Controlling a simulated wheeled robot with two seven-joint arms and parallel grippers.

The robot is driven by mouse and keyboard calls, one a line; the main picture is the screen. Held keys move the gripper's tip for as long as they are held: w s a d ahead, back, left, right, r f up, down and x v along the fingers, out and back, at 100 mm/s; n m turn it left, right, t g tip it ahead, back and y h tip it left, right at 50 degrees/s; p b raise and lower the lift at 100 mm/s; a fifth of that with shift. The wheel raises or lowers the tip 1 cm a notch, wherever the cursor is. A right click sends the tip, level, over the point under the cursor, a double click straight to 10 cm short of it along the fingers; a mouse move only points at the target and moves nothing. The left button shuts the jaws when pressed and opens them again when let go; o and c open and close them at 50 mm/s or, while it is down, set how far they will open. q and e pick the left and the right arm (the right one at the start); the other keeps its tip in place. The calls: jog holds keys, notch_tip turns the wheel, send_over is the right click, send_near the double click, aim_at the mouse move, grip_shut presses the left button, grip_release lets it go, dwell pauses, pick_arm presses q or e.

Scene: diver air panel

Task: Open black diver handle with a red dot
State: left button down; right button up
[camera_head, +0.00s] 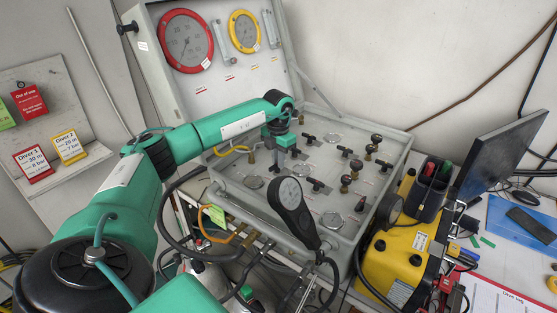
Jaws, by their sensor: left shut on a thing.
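The grey diver air panel (262,212) lies open, with rows of small black handles and round knobs on its face. My left gripper (284,156) points down at the panel's upper left part. It is shut on a small black handle there, mostly hidden by the fingers. No red dot can be made out at this size. Other black handles stand to the right, one (308,138) close beside the gripper and one (318,185) nearer the front. My right gripper is not in view.
The raised lid carries a red gauge (186,41) and a yellow gauge (244,31). A yellow case (405,245) and a monitor (500,150) stand at the right.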

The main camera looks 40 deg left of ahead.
pick_arm(q)
jog(key=shift+n, duration=0.5)
jog(key=c, duration=1.5)
grip_release()
jog(key=shift+a, duration=0.1)
jog(key=shift+o, duration=0.2)
jog(key=shift+r, duration=0.1)
